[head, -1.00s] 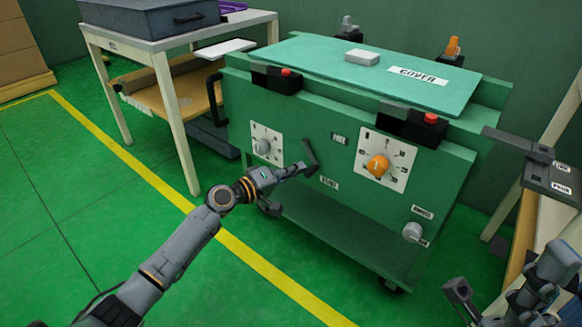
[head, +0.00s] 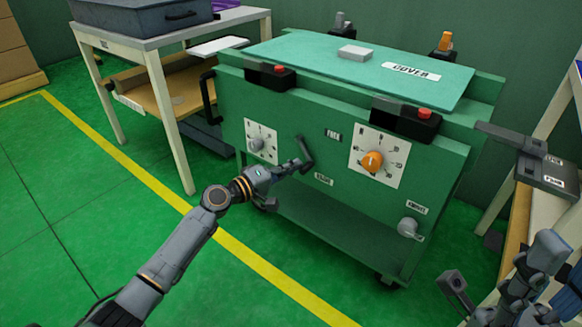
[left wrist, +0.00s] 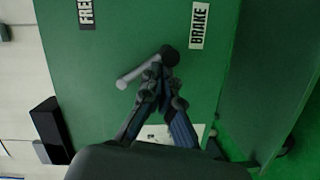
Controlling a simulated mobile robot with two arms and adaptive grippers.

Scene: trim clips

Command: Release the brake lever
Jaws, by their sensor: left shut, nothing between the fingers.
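In the left wrist view, the lever's grey bar (left wrist: 130,77) slants from a round black end beside the BRAKE label (left wrist: 198,25) toward the lower left. My left gripper (head: 295,166) is shut and empty, with its fingertips at the lever; they overlap it in the left wrist view (left wrist: 157,75). Whether they touch is unclear. My right gripper (head: 456,284) is at the lower right, its fingers partly cut off.
The green cart (head: 300,115) carries a cover plate (head: 370,60), an orange dial (head: 372,161), a grey dial (head: 256,144) and a grey knob (head: 407,227). A table (head: 160,45) with a dark case stands to the left. The floor before the cart is clear.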

